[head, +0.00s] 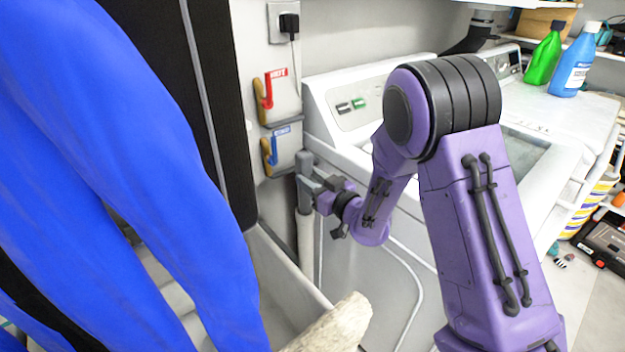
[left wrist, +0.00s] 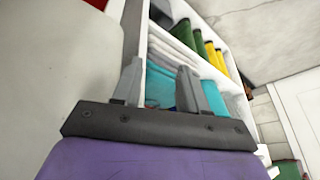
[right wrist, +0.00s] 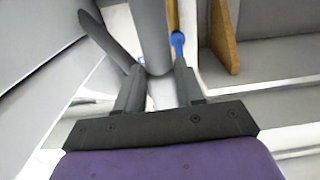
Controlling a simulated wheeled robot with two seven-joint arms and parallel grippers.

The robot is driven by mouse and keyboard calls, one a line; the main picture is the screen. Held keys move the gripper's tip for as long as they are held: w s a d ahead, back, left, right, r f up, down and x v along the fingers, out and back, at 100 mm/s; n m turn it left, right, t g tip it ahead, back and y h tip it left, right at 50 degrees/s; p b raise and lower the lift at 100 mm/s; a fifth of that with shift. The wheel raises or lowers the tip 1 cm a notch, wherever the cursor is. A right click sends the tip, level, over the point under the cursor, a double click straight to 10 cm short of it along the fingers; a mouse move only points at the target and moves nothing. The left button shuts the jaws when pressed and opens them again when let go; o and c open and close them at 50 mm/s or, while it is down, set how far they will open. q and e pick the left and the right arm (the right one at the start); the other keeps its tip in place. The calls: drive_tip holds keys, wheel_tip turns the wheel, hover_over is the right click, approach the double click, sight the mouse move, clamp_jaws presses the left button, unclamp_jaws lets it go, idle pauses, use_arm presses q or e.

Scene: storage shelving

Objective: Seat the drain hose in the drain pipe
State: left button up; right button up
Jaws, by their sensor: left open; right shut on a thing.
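The grey drain hose (head: 304,163) is in front of the wall beside the washing machine, with its hooked top up. My right gripper (head: 311,187) is shut on it, and the hose also shows between the fingers in the right wrist view (right wrist: 152,35). The pale upright drain pipe (head: 305,245) stands directly below the held hose. The hose's lower end meets the pipe's top in the head view; whether it is inside cannot be told. My left gripper (left wrist: 158,88) is open and empty, facing shelves, and does not show in the head view.
The white washing machine (head: 345,105) is to the right. A grey basin (head: 285,270) stands below left. Blue cloth (head: 130,150) hides much of the left.

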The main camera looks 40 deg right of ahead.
sight(309, 209)
drive_tip(key=shift+f+b, duration=4.1)
drive_tip(key=shift+f, duration=0.65)
drive_tip(key=shift+s+f+b, duration=0.15)
drive_tip(key=shift+f+b, duration=0.3)
drive_tip(key=shift+s+d+f+b, duration=0.15)
drive_tip(key=shift+s+f+b, duration=0.05)
drive_tip(key=shift+f+b, duration=0.25)
drive_tip(key=o, duration=1.3)
drive_tip(key=shift+r, duration=0.1)
drive_tip(key=shift+c, duration=0.2)
